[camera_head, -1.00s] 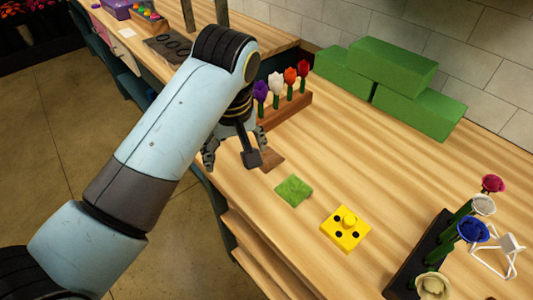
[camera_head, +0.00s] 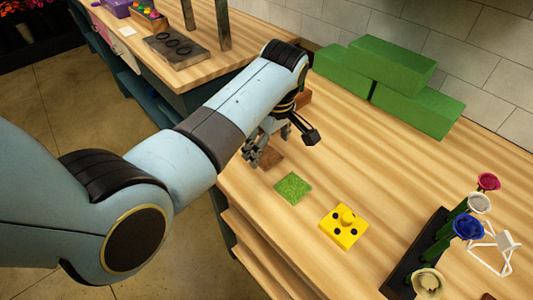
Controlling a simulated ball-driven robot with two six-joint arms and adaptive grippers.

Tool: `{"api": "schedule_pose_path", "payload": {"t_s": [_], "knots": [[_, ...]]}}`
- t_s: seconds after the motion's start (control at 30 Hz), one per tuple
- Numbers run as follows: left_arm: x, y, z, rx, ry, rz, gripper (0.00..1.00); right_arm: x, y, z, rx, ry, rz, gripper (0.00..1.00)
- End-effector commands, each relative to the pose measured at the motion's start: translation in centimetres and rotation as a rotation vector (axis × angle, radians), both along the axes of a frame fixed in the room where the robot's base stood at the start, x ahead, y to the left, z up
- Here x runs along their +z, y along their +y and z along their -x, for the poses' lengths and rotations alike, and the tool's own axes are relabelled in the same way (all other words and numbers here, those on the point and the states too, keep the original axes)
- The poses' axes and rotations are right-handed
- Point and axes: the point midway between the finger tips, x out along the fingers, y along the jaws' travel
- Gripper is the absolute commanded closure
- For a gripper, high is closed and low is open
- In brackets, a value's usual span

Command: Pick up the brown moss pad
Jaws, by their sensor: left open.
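The brown moss pad (camera_head: 271,157) is a flat brown square on the wooden table, partly hidden by my left gripper's fingers. A green moss pad (camera_head: 293,188) lies just in front of it and to the right. My left gripper (camera_head: 281,146) is open and empty, above and around the far part of the brown pad. One finger is at the pad's left side and another sticks out to the right. Whether the fingers touch the pad or table is hard to tell. My right gripper is not in view.
A yellow block with a knob and dark holes (camera_head: 343,226) sits in front of the green pad. A black rack (camera_head: 413,262) with several flowers stands at right. Green foam blocks (camera_head: 391,75) stand at the back. My arm hides most of the wooden flower holder (camera_head: 305,98).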

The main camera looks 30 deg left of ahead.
Motion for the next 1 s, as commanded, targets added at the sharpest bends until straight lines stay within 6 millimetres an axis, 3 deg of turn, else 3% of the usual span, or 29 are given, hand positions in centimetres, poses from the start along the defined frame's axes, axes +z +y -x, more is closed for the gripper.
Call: {"api": "schedule_pose_path", "payload": {"t_s": [0.2, 0.43, 0.77, 1.0], "knots": [[-2.5, 0.4, -0.2, 0.001, 0.0, 0.0, 0.13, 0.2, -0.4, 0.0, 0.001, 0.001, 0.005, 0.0], [-2.7, 0.4, -0.2, 0.001, -0.001, 0.0, 0.13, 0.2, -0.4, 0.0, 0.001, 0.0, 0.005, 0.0], [-2.7, 0.4, -0.2, 0.0, -0.001, 0.0, 0.55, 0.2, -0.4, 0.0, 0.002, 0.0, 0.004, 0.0], [-2.7, 0.4, -0.2, 0.0, -0.001, 0.0, 0.57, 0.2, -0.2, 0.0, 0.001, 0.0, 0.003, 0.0]]}}
